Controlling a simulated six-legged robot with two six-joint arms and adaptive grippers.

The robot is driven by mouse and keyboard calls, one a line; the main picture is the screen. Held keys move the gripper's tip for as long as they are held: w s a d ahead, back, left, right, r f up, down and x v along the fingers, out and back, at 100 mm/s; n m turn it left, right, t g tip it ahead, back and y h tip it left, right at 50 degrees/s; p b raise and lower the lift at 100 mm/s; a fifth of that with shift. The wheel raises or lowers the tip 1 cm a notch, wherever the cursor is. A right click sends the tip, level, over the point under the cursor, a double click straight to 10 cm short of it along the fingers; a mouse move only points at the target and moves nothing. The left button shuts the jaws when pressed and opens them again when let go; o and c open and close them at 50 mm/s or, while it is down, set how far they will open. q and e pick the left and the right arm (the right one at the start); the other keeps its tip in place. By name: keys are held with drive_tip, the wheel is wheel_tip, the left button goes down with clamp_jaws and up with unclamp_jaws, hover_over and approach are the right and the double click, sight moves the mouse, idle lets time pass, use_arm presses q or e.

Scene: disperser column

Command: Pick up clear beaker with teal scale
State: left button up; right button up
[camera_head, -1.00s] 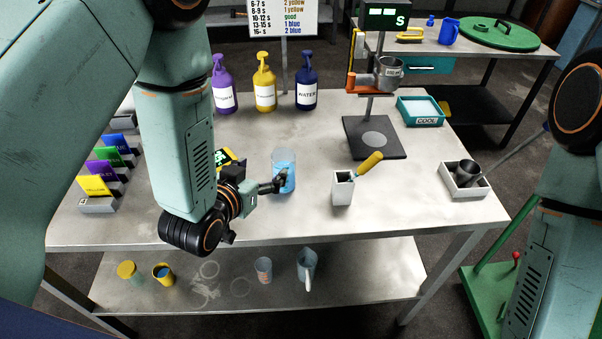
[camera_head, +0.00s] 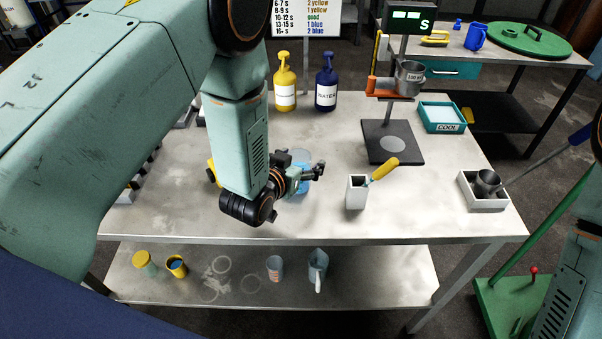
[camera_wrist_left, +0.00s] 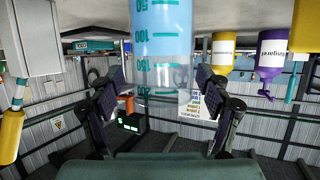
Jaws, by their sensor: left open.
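The clear beaker with teal scale (camera_head: 300,157) stands on the upper tabletop with blue liquid in it. My left gripper (camera_head: 318,172) is in front of it in the head view and hides much of it. In the left wrist view, which is upside down, the beaker (camera_wrist_left: 162,35) shows its teal marks between the two fingers of the left gripper (camera_wrist_left: 162,84). The fingers are spread, with a visible gap on each side of the beaker. My right gripper is out of view.
A white holder (camera_head: 356,192) with a yellow-handled tool stands right of the beaker. Behind are a yellow bottle (camera_head: 285,82), a blue bottle (camera_head: 326,84) and a stand on a dark base (camera_head: 392,142). The tabletop between them is clear.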

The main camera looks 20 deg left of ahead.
use_arm(q)
drive_tip(key=shift+s+a, duration=0.15)
drive_tip(key=shift+a, duration=0.15)
drive_tip(key=shift+c, duration=0.4)
drive_tip(key=shift+d, duration=0.25)
drive_tip(key=c, duration=0.6)
drive_tip(key=shift+a, duration=0.2)
drive_tip(key=c, duration=0.6)
drive_tip(key=shift+d, duration=0.1)
drive_tip(key=shift+c, duration=0.2)
drive_tip(key=shift+w+r, duration=0.2)
